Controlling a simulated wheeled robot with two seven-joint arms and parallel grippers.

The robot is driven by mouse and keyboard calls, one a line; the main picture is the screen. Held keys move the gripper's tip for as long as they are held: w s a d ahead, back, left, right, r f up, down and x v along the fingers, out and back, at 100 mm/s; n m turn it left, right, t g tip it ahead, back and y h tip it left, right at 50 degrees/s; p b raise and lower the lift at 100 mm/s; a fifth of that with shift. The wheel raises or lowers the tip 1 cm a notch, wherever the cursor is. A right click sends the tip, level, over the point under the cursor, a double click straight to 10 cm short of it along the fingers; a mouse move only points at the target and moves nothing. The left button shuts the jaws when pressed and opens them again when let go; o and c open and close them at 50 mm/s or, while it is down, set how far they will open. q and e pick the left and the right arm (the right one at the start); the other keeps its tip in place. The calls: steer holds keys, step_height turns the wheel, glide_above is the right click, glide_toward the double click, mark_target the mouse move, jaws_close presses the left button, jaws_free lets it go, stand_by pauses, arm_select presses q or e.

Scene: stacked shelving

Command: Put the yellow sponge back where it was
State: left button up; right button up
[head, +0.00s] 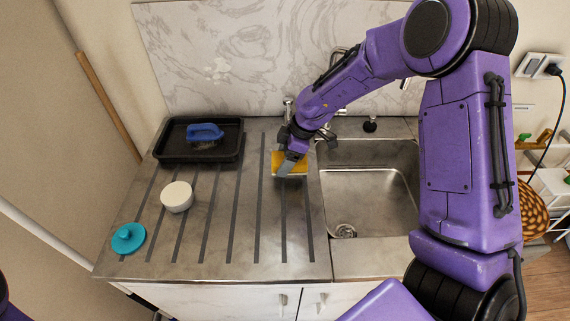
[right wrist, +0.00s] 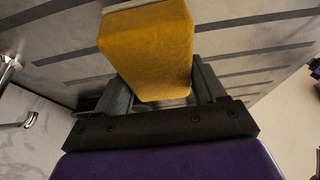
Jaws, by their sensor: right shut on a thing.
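The yellow sponge (head: 290,164) is at my right gripper (head: 292,158), over the right part of the ribbed metal drainboard (head: 230,225), left of the sink. In the right wrist view the yellow sponge (right wrist: 150,45) sits between the two dark fingers of my right gripper (right wrist: 160,90), which is shut on it. A pale layer shows along the sponge's far edge. I cannot tell whether the sponge touches the drainboard. Only a small piece of my left arm shows at the lower left of the head view; its gripper is not in view.
A black tray (head: 165,150) holding a blue-handled brush (head: 205,132) stands at the back left. A white round container (head: 177,196) and a teal round lid-like thing (head: 128,238) are at the left. The sink (head: 370,205) is empty, with a faucet (head: 288,103) behind. The front middle drainboard is clear.

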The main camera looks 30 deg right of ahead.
steer(key=f, duration=0.3)
steer(key=shift+s+d, duration=0.25)
steer(key=shift+d, duration=0.1)
steer(key=shift+w+f, duration=0.25)
steer(key=shift+f, duration=0.2)
steer(key=o, duration=0.9)
steer(key=shift+s, duration=0.1)
steer(key=shift+o, duration=0.2)
steer(key=shift+r, duration=0.35)
steer(key=v, duration=1.1)
steer(key=shift+s+d+r+b, duration=0.15)
steer(key=shift+r+b, duration=0.15)
steer(key=shift+b, duration=0.05)
